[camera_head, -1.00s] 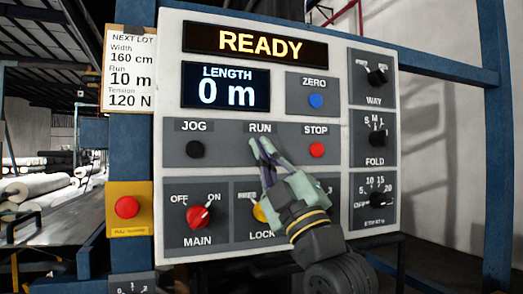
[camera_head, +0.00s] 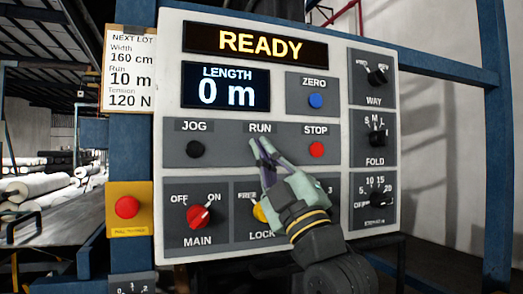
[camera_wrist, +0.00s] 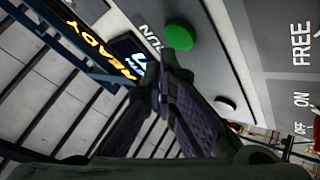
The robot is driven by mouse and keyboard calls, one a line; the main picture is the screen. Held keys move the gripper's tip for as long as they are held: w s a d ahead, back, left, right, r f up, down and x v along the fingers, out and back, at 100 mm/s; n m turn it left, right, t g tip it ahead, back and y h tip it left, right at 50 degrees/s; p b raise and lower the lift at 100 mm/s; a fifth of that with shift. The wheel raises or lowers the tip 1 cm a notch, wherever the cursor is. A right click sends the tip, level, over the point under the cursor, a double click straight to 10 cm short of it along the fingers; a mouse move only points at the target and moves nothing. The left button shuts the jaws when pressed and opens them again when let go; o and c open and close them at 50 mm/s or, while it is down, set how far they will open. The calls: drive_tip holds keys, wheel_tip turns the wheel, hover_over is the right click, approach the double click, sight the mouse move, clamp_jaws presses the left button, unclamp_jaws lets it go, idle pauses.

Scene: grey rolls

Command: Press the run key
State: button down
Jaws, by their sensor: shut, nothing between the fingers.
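The run key shows in the wrist view as a green round button (camera_wrist: 178,37) beside the RUN label. In the head view my fingers hide it under the RUN label (camera_head: 260,128). My gripper (camera_head: 257,145) is shut and empty, its fingertips in front of the run key's place. In the wrist view my fingertips (camera_wrist: 172,65) lie just at the lower edge of the green key. I cannot tell whether they touch it. The top display (camera_head: 258,44) reads READY and the length display (camera_head: 226,87) reads 0 m.
The black jog key (camera_head: 195,149) is left and the red stop key (camera_head: 316,149) right. Below are the red main knob (camera_head: 200,216), pointing toward ON, and the yellow lock knob (camera_head: 259,212), partly hidden by my gripper. A red emergency button (camera_head: 127,207) is on the left post.

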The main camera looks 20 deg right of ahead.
drive_tip(key=shift+w, duration=0.15)
drive_tip(key=shift+w, duration=0.3)
drive_tip(key=shift+w, duration=0.45)
idle(0.8)
drive_tip(key=shift+s, duration=0.15)
drive_tip(key=shift+s+b, duration=0.45)
drive_tip(key=shift+s, duration=0.25)
drive_tip(key=shift+s, duration=0.1)
drive_tip(key=s, duration=0.4)
drive_tip(key=shift+s+b, duration=0.4)
idle(0.4)
